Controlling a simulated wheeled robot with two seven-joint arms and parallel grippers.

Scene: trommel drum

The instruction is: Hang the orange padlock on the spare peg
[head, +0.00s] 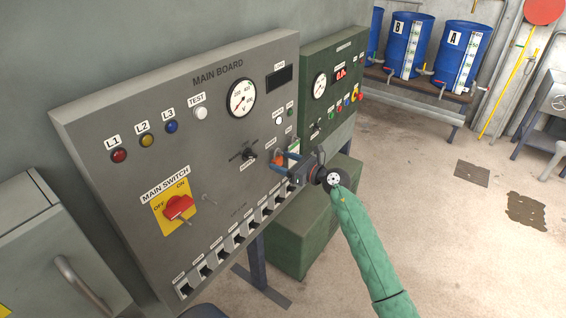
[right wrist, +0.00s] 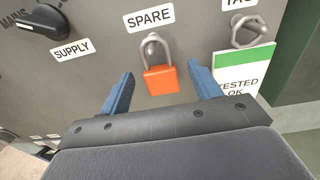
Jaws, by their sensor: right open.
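The orange padlock (right wrist: 161,80) hangs upright on the spare peg (right wrist: 151,46), below the SPARE label, in the right wrist view. Its shackle is looped over the peg and its body rests close to the panel. My right gripper (right wrist: 161,70) is open, with one blue finger on each side of the padlock and a gap to it on both sides. In the head view the right gripper (head: 282,177) is at the right part of the main board, and the padlock shows as a small orange patch (head: 277,157). My left gripper is out of view.
The grey main board (head: 120,100) has a red main switch (head: 178,207) and a row of breakers along its lower edge. Right of the padlock, a green-and-white tag (right wrist: 242,72) hangs from a hook. A green box (head: 300,240) stands below the board.

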